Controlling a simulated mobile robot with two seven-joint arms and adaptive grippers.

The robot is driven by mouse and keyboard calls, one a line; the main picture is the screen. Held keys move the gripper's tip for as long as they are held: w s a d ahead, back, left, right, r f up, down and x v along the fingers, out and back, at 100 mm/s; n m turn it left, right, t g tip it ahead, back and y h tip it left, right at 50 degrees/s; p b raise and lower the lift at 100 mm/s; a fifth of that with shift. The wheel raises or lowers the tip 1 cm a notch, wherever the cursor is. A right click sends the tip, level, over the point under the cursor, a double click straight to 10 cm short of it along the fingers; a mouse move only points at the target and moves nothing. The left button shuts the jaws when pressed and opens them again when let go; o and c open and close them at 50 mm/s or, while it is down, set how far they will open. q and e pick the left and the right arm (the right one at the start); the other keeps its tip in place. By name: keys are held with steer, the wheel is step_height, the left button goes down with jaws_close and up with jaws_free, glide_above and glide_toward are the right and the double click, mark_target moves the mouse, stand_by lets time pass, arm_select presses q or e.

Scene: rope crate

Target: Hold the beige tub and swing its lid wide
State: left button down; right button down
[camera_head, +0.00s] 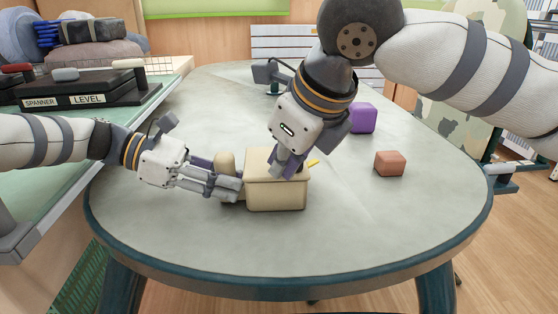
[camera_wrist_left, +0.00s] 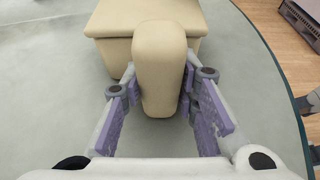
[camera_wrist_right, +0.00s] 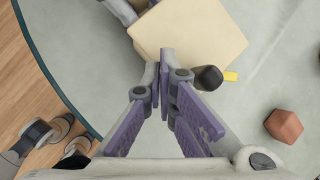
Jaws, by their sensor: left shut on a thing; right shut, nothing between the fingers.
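The beige tub (camera_head: 277,195) stands on the round table, its flat lid (camera_head: 262,163) lying over the top and looking closed. A rounded beige handle (camera_head: 225,161) sticks out at the tub's left side. My left gripper (camera_head: 232,187) is shut on this handle; the left wrist view shows the handle (camera_wrist_left: 158,65) between its fingers. My right gripper (camera_head: 285,170) points down over the right part of the lid, shut and empty. In the right wrist view its fingertips (camera_wrist_right: 166,55) are at the lid's edge (camera_wrist_right: 195,35); whether they touch is unclear.
A small dark and yellow item (camera_wrist_right: 208,77) lies beside the tub, mostly hidden in the head view. A purple block (camera_head: 362,117) and an orange block (camera_head: 390,163) stand to the right. A side table (camera_head: 110,115) with boxes adjoins at left.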

steer(key=shift+d, duration=0.1)
stand_by(0.4)
steer(key=w+d, duration=1.4)
steer(key=d, duration=0.1)
stand_by(3.2)
steer(key=shift+r, duration=0.1)
stand_by(0.4)
step_height(320, 180, up, 7)
steer(key=shift+s+a, duration=0.3)
steer(key=shift+a, duration=0.05)
stand_by(0.5)
